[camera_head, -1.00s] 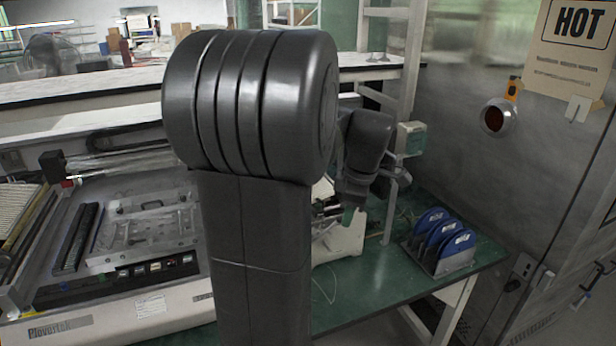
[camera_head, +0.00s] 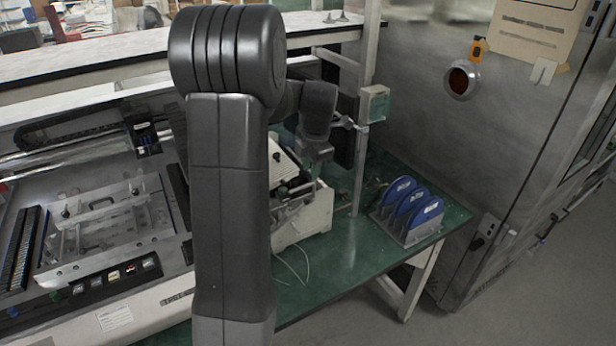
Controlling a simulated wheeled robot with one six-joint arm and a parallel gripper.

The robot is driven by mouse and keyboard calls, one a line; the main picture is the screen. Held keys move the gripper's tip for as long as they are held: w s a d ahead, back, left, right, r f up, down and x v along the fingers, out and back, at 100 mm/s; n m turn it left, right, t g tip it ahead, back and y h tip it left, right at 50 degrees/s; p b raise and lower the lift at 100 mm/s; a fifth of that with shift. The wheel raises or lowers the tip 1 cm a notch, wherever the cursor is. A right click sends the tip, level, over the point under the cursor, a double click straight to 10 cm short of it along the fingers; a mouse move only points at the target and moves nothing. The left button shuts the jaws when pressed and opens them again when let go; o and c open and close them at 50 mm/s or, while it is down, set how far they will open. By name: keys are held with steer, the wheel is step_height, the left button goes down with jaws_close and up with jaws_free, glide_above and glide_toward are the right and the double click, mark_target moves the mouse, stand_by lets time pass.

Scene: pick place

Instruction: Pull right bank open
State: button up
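My arm stands in the left middle of the head view and hides part of the bench behind it. My gripper (camera_head: 298,192) points down over a white box-shaped device (camera_head: 305,222) on the green bench. Its fingers are small and blend with the device, so I cannot tell whether they are open or touching it. I cannot make out for certain which thing is the right bank. A large grey metal cabinet (camera_head: 450,140) fills the right side, with a latch handle (camera_head: 484,232) low near its front edge. My gripper is well apart from that handle.
A metal rack with several blue discs (camera_head: 410,215) stands on the green bench top (camera_head: 350,255). A flatbed machine (camera_head: 105,225) is at the left. Grey floor (camera_head: 520,290) is clear at lower right.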

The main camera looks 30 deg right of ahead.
mark_target(308, 185)
steer(key=f, duration=0.2)
steer(key=w+f, duration=0.1)
steer(key=f, duration=0.2)
steer(key=shift+p, duration=0.35)
jaws_close()
